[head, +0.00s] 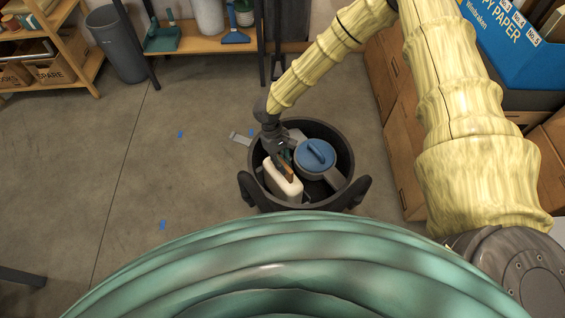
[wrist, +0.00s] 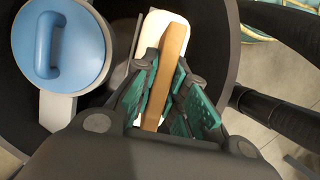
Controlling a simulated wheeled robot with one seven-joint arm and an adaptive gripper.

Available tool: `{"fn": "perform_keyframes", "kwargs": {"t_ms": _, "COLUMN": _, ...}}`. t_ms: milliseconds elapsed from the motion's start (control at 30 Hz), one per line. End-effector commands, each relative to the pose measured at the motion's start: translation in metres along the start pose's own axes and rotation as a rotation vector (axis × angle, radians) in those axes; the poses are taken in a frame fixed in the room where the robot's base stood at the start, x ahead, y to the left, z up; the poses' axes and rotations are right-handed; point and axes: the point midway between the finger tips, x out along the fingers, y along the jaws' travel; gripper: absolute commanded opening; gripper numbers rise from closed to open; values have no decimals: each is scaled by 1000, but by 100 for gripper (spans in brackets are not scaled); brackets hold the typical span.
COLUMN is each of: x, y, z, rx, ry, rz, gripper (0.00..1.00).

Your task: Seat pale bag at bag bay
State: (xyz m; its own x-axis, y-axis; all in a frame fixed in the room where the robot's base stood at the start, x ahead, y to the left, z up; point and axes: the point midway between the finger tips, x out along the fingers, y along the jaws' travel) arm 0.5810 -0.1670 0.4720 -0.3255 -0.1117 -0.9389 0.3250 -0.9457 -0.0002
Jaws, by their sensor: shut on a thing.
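The pale bag (head: 284,190) is a white, rounded block with a tan strip along its top. It is at the left inside a round dark tub (head: 345,160). My gripper (head: 284,158) reaches down into the tub from above. In the wrist view its teal finger pads (wrist: 166,88) are shut on the tan strip, with the white bag (wrist: 150,32) showing just beyond. The fingers and strip hide much of the bag. I cannot make out the bag bay or whether the bag's base touches the tub floor.
The tub has bulky dark side handles. The floor (head: 120,170) at left is mostly clear.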

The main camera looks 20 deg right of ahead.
Motion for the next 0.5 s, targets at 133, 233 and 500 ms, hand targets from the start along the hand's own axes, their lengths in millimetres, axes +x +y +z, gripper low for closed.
{"fn": "perform_keyframes", "kwargs": {"t_ms": 133, "x": 3, "y": 0, "z": -1, "rx": 0, "ry": 0, "rz": 0, "gripper": 0}}
{"fn": "perform_keyframes", "kwargs": {"t_ms": 233, "x": 5, "y": 0, "z": -2, "rx": 0, "ry": 0, "rz": 0, "gripper": 0}}
{"fn": "perform_keyframes", "kwargs": {"t_ms": 500, "x": 10, "y": 0, "z": -3, "rx": 1, "ry": -1, "rz": 0, "gripper": 0}}
